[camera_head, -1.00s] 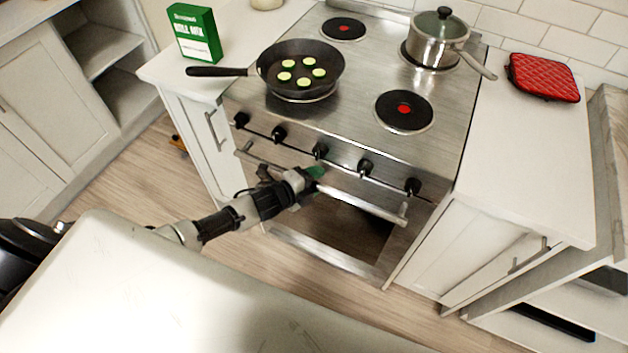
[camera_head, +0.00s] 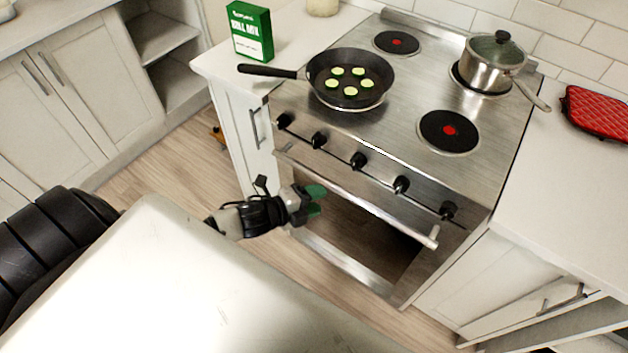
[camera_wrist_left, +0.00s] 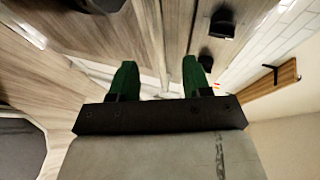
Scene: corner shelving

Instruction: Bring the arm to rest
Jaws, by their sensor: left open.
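My left gripper (camera_head: 314,200) is in front of the stove, left of the oven handle and apart from it in the head view. Its two green fingers are spread with nothing between them, as the left wrist view (camera_wrist_left: 158,82) also shows. My left arm reaches in from the left, partly hidden behind my own white body. My right gripper is not in view.
The stove (camera_head: 415,165) holds a black pan (camera_head: 352,97) with several green slices and a lidded steel pot (camera_head: 492,72). The oven handle (camera_head: 370,205) sticks out near my gripper. A green box (camera_head: 250,32) stands on the left counter. A red mitt (camera_head: 597,112) lies on the right counter.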

